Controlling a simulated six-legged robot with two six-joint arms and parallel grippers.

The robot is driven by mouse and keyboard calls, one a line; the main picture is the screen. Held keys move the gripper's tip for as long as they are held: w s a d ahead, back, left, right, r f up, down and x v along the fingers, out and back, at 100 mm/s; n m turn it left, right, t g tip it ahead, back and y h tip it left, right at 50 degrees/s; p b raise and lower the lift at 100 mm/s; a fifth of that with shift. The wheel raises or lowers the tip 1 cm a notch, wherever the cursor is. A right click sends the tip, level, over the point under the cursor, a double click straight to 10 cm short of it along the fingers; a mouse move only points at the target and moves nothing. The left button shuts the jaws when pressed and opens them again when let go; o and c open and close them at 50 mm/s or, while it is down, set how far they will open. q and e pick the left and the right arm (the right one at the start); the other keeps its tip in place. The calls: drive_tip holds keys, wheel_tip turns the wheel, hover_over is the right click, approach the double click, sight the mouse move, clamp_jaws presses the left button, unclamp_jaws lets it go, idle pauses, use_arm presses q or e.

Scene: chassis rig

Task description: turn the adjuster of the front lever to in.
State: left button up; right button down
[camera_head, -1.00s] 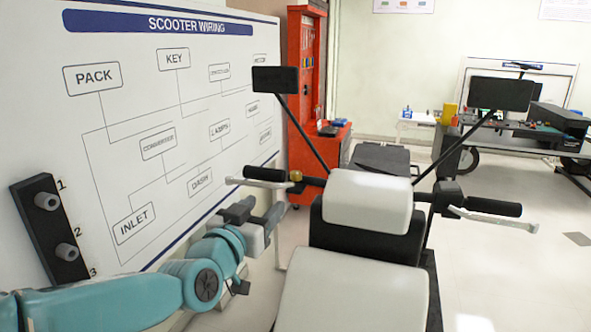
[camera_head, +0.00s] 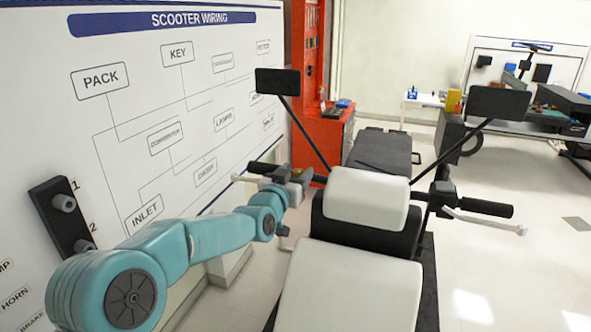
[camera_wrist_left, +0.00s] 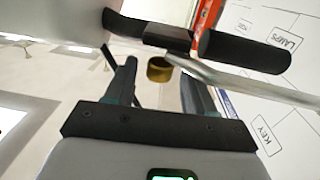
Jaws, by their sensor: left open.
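The brass adjuster (camera_wrist_left: 159,70) shows in the left wrist view as a short gold cylinder at the root of the pale front lever (camera_wrist_left: 245,83). The black handlebar grip (camera_wrist_left: 245,51) runs behind it. My left gripper (camera_wrist_left: 160,82) is open, with one finger on each side of the adjuster in the picture; I cannot tell whether either touches it. In the head view my left gripper (camera_head: 300,183) is at the scooter's left handlebar, and the lever (camera_head: 252,179) extends left from there. The adjuster is largely hidden there. My right gripper is not in view.
A mirror (camera_head: 277,82) rises above the handlebar. The wiring board (camera_head: 130,120) stands close on the left, with a black peg rack (camera_head: 62,217). Floor on the right is clear.

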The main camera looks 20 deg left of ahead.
use_arm(q)
drive_tip(key=shift+d, duration=0.1)
drive_tip(key=shift+c, duration=1.2)
clamp_jaws()
drive_tip(key=shift+a+r+m+h+b, duration=0.2)
drive_tip(key=shift+m+h+b, duration=0.3)
drive_tip(key=shift+h+b, duration=0.4)
drive_tip(key=m+h+p, duration=0.1)
drive_tip(key=h+p, duration=0.1)
drive_tip(key=p, duration=0.1)
drive_tip(key=shift+a+r+m+g+h, duration=0.15)
drive_tip(key=shift+r+m+g+h, duration=0.15)
drive_tip(key=shift+r+m+g, duration=0.1)
drive_tip(key=shift+a+m+h+p, duration=0.1)
drive_tip(key=shift+m+h+p, duration=0.2)
drive_tip(key=shift+h+p, duration=0.1)
drive_tip(key=shift+f+m+g+h, duration=0.3)
drive_tip(key=shift+m+g+h, duration=0.2)
drive_tip(key=shift+g+h, duration=0.15)
